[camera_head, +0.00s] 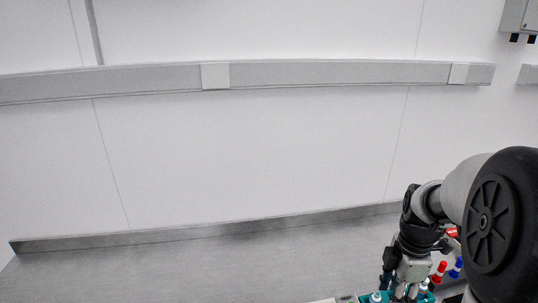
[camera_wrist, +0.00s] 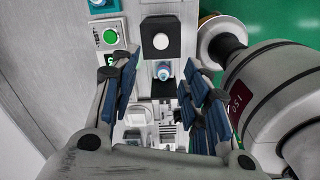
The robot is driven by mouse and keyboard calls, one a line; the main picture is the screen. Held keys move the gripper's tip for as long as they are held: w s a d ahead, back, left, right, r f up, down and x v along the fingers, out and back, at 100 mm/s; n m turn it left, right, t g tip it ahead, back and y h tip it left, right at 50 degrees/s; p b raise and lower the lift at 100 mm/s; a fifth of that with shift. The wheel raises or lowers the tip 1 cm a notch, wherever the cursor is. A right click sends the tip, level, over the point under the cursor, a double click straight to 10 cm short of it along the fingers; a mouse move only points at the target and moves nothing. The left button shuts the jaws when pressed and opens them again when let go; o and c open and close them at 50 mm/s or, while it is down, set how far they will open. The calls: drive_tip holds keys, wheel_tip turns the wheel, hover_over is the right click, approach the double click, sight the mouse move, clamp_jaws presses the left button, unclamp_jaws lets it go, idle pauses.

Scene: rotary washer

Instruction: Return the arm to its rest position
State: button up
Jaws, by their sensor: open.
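My gripper (camera_wrist: 160,92) is open, with its blue-padded fingers spread on both sides of the wrist view and nothing held between them. In the head view my gripper (camera_head: 402,284) hangs pointing down at the lower right, below my bent arm. Its fingertips are partly cut off by the picture's bottom edge there. In the wrist view a small teal-and-white round piece (camera_wrist: 164,72) shows beyond the fingers, near the far end of the gap. I cannot tell its exact distance from the fingertips.
Red (camera_head: 438,270) and blue (camera_head: 457,266) pieces stand right of my gripper, and a teal item (camera_head: 376,297) lies below. The wrist view shows a green button (camera_wrist: 110,37) and a white knob (camera_wrist: 161,41) on black. The grey surface (camera_head: 200,272) at left is bare.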

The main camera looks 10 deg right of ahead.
drive_tip(key=s+a+r+m+t+b, duration=0.1)
drive_tip(key=s+a+r+m, duration=0.15)
drive_tip(key=a, duration=0.35)
drive_tip(key=s+a+r+m+t+b, duration=0.1)
drive_tip(key=s+a+r+m, duration=0.1)
drive_tip(key=a+r+m, duration=0.25)
drive_tip(key=s+a+m+t+b, duration=0.2)
drive_tip(key=s+a+m, duration=0.6)
drive_tip(key=s+a, duration=0.1)
drive_tip(key=shift+s+a, duration=0.25)
drive_tip(key=shift+a, duration=0.25)
drive_tip(key=shift+f, duration=0.1)
